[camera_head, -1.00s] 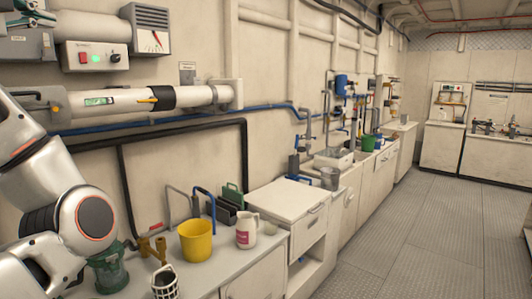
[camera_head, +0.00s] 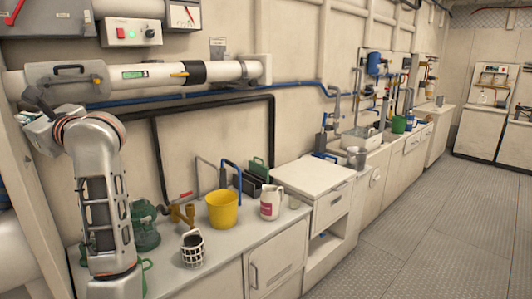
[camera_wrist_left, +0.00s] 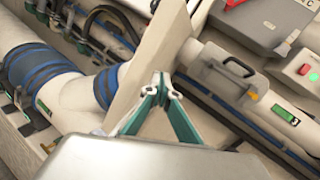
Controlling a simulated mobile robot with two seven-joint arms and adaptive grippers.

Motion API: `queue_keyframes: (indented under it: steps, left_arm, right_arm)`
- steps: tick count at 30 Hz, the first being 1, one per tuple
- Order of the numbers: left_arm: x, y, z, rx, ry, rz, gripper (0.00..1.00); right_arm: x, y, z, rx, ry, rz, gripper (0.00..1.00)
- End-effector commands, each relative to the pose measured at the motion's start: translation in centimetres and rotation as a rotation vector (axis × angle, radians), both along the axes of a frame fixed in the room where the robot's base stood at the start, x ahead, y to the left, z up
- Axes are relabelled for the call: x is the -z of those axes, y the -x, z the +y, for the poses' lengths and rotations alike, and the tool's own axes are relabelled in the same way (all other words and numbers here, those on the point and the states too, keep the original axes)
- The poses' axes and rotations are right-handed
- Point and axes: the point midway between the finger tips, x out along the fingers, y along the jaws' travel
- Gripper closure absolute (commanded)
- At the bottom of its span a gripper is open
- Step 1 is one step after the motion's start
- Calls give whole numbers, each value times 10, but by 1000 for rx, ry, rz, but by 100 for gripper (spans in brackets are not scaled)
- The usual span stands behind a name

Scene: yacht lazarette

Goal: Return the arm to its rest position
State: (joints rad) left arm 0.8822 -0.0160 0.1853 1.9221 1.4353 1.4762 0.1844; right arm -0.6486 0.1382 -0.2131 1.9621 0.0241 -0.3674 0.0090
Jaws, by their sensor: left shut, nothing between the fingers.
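My left arm stands at the left of the head view, its pale, jointed links bent in front of the counter. My left gripper (camera_head: 37,98) is at the upper end near the wall, small and partly lost against the pipe. In the left wrist view its green fingers (camera_wrist_left: 161,78) are closed together with nothing between them. They appear in front of a cream post (camera_wrist_left: 152,48); I cannot tell if they touch it. The clamp with a black handle (camera_wrist_left: 236,68) is to their right. My right gripper is not in view.
A thick white pipe (camera_head: 225,72) runs along the wall above the counter. The counter (camera_head: 215,272) carries a yellow bucket (camera_head: 222,210), a white basket (camera_head: 193,250), a pink-labelled jug (camera_head: 270,203) and green fittings (camera_head: 145,228). The grey floor (camera_head: 430,220) at right is clear.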

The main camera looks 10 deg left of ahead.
Motion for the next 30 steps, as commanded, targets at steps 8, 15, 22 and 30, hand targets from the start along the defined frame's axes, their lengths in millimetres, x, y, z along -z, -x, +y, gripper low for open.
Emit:
queue_keyframes:
  steps: [8, 15, 22, 30]
  left_arm:
    - [38, 6, -64, -241, -678, 589, 100]
    - [124, -30, -177, -304, -1314, 1066, 100]
    - [252, -42, -270, -267, -1842, 1384, 100]
    - [419, -3, -344, -160, -2406, 1617, 100]
  right_arm:
    - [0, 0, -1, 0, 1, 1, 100]
    - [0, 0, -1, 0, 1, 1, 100]
    - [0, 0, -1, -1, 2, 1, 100]
    - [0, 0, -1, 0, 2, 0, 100]
